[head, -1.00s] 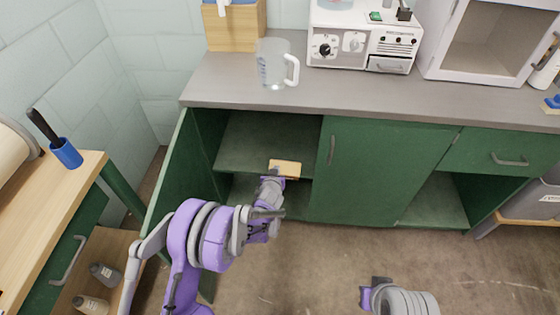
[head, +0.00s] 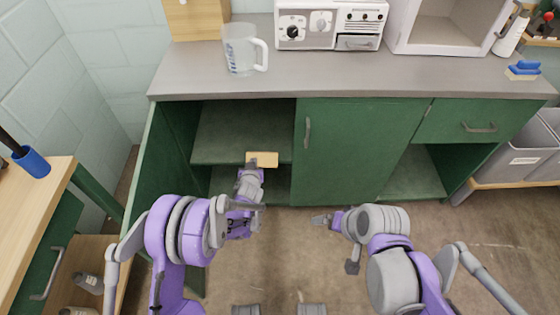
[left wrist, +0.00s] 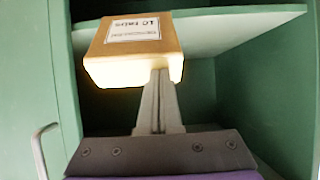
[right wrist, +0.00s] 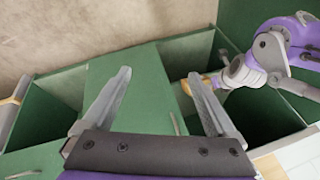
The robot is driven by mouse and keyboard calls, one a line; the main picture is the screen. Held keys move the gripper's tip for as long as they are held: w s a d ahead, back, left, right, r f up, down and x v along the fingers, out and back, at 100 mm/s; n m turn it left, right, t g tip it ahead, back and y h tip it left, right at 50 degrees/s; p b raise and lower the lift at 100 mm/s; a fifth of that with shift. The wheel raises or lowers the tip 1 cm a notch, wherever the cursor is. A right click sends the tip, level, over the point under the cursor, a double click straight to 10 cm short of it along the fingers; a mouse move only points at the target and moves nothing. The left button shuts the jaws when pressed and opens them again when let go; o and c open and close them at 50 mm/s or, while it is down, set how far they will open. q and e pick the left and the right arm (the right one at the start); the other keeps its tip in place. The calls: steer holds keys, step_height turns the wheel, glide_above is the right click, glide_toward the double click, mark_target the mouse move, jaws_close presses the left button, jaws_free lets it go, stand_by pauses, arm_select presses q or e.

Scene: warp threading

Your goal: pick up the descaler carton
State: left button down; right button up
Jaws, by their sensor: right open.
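A tan carton (head: 262,159) sits at the front edge of the shelf in the open left cabinet bay. In the left wrist view the carton (left wrist: 140,35) has a white label, upside down and too small to read surely, and a brightly lit near face. It juts out past the shelf edge. My left gripper (head: 252,173) is just in front of it. Its fingers (left wrist: 159,76) are close together, with tips at the near face; I cannot tell whether they touch. My right gripper (head: 321,219) is open and empty, lower and to the right; its spread fingers show in the right wrist view (right wrist: 160,80).
The shelf (head: 222,138) is otherwise bare where visible. An open green door (head: 158,170) stands left of the bay, and a closed door (head: 345,150) is on its right. The counter holds a measuring jug (head: 240,50) and a white appliance (head: 320,22). Floor in front is free.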

steer(key=shift+o, duration=0.2)
steer(key=w+a+f+m+y, duration=0.1)
steer(key=w+a+m, duration=0.1)
steer(key=w, duration=0.6)
steer(key=w+a+f+m+y, duration=0.2)
steer(key=w+a+m, duration=0.1)
steer(key=w, duration=0.6)
steer(key=shift+a+m+t, duration=0.3)
steer(key=shift+a, duration=0.2)
steer(key=m+t+y, duration=0.2)
steer(key=m+y, duration=0.2)
steer(key=m, duration=0.3)
glide_toward(261, 160)
steer(key=w+d+f, duration=0.1)
steer(key=shift+w+d+f, duration=0.15)
steer(key=shift+w, duration=0.1)
steer(key=x, duration=1.2)
steer(key=shift+s, duration=0.2)
steer(key=shift+c, duration=0.2)
